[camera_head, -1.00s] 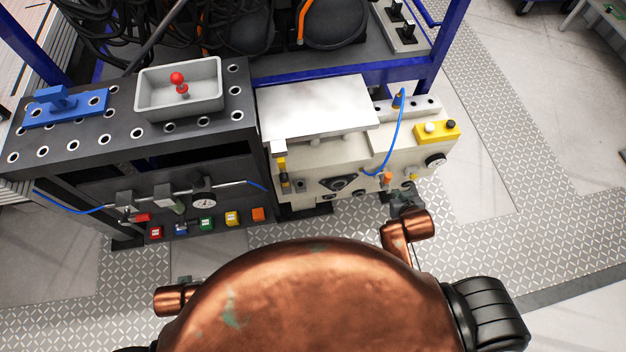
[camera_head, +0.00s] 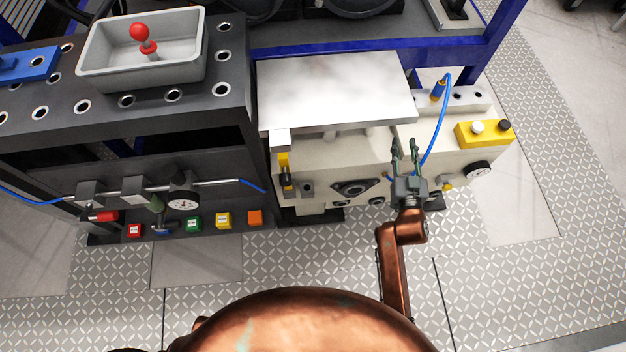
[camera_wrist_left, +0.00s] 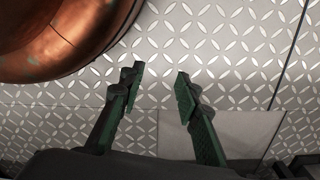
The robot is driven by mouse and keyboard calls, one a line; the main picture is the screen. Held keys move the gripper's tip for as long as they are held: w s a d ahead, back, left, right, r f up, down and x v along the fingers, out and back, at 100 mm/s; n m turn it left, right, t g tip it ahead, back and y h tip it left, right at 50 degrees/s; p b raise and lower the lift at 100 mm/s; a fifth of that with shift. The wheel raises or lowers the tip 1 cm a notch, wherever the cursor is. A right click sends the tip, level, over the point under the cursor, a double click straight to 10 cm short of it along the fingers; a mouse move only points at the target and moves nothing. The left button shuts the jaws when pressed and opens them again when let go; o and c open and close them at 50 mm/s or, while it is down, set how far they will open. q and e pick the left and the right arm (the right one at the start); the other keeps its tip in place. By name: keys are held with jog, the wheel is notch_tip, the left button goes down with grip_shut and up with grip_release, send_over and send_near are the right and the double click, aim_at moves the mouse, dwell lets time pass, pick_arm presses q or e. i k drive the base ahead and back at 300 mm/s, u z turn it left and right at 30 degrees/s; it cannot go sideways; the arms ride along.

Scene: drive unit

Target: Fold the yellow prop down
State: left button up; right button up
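The yellow prop (camera_head: 284,165) is a small upright yellow piece at the left front of the cream drive unit (camera_head: 330,163), just under the front left corner of the silver lid (camera_head: 335,90). The lid looks almost level. My right gripper (camera_head: 404,150) is in front of the unit's right part, by the blue hose, with its fingers pointing up and apart. It is well to the right of the prop and looks empty. My left gripper (camera_wrist_left: 158,82) shows only in the left wrist view, open and empty above the patterned floor.
A blue hose (camera_head: 440,125) loops beside my right gripper. A yellow button box (camera_head: 484,133) and a gauge (camera_head: 478,170) are at the unit's right. A dark bench (camera_head: 120,140) with a grey tray (camera_head: 90,60) stands at left. The floor in front is clear.

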aim_at(284, 176)
jog(key=z, duration=1.35)
jog(key=k, duration=1.1)
jog(key=u, duration=1.65)
